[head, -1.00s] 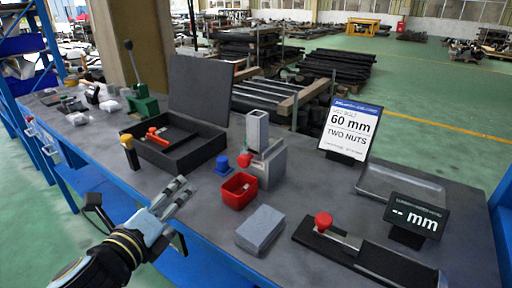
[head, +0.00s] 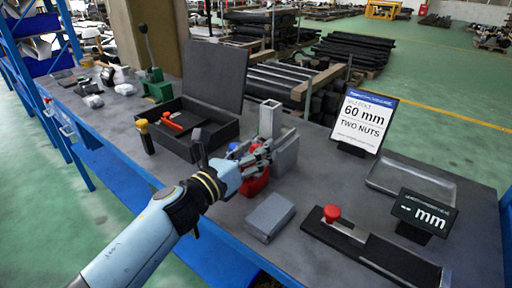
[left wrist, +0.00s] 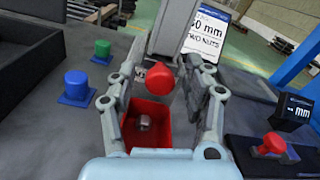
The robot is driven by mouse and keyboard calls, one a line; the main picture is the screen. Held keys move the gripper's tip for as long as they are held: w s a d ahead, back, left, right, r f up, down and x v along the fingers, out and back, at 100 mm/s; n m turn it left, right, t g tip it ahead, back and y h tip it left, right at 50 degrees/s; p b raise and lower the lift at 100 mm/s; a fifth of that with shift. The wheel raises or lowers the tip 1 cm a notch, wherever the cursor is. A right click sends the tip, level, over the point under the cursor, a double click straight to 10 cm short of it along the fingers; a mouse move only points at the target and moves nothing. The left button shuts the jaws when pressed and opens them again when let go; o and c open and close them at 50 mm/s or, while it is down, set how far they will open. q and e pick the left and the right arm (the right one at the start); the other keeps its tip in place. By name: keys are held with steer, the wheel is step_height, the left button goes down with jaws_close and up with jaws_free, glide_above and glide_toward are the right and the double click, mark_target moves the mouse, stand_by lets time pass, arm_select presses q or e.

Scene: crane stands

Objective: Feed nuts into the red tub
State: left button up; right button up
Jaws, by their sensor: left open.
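The grey nut dispenser (head: 286,152) stands upright mid-bench with a square chute on top. Its red knob (left wrist: 160,79) shows in the left wrist view, between my open fingers; the gripper hides it in the head view. The red tub (head: 256,186) sits at the dispenser's foot, partly covered by my left gripper (head: 258,153). In the left wrist view, the tub (left wrist: 126,112) lies below the fingers with a small grey metal piece (left wrist: 144,123), apparently a nut, inside. My left gripper (left wrist: 164,85) is open around the knob; contact cannot be told. My right gripper is not in view.
A sign reading 60 mm, TWO NUTS (head: 362,122) stands behind a shallow grey tray (head: 410,183). A display (head: 424,212) and a red-knobbed slide gauge (head: 370,250) are at right. A grey block (head: 269,216) lies in front; an open black case (head: 205,125) is behind left.

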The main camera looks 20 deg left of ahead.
arm_select(q)
steer(key=shift+w+d, duration=0.1)
steer(key=shift+w, duration=0.15)
jaws_close()
stand_by(0.3)
